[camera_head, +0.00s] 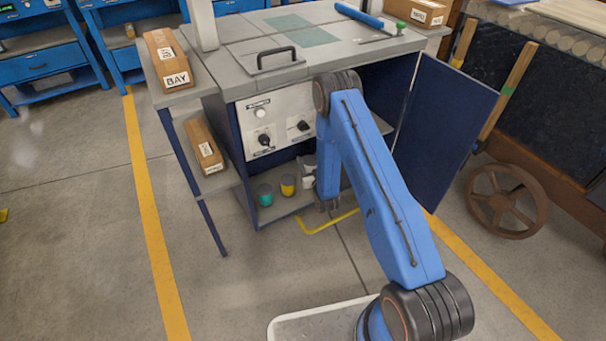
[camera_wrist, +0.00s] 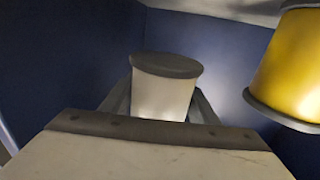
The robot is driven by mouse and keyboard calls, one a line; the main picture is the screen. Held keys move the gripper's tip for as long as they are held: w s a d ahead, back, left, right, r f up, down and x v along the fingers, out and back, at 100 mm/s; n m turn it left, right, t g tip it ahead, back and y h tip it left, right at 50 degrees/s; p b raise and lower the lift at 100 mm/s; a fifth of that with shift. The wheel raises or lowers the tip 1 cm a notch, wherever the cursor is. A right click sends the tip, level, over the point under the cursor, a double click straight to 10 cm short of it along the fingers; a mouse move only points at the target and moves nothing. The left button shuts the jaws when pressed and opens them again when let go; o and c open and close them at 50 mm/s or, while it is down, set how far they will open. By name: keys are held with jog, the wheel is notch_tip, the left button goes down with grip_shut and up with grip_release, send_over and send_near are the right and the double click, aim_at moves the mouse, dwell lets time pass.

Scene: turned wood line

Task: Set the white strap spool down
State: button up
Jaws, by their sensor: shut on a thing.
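The white strap spool (camera_wrist: 160,95) has a dark grey end disc and sits between the two fingers of my gripper (camera_wrist: 160,105) in the wrist view. The gripper is shut on it. In the head view my arm reaches down into the open lower bay of the grey-topped bench (camera_head: 245,88), and a pale shape beside the wrist is too small and covered to name. Whether the spool touches the bay floor (camera_head: 284,208) cannot be told.
A yellow spool (camera_head: 288,185), close at the right in the wrist view (camera_wrist: 285,70), and a teal spool (camera_head: 264,195) stand left of my wrist in the bay. A dark blue door (camera_head: 445,130) hangs open on the right. Boxes lie on the left shelves.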

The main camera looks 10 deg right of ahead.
jog(key=shift+f, duration=3.05)
jog(key=shift+f, duration=0.1)
jog(key=o, duration=1.2)
jog(key=s, duration=0.8)
jog(key=s+d, duration=0.1)
jog(key=s, duration=0.3)
jog(key=shift+d, duration=0.1)
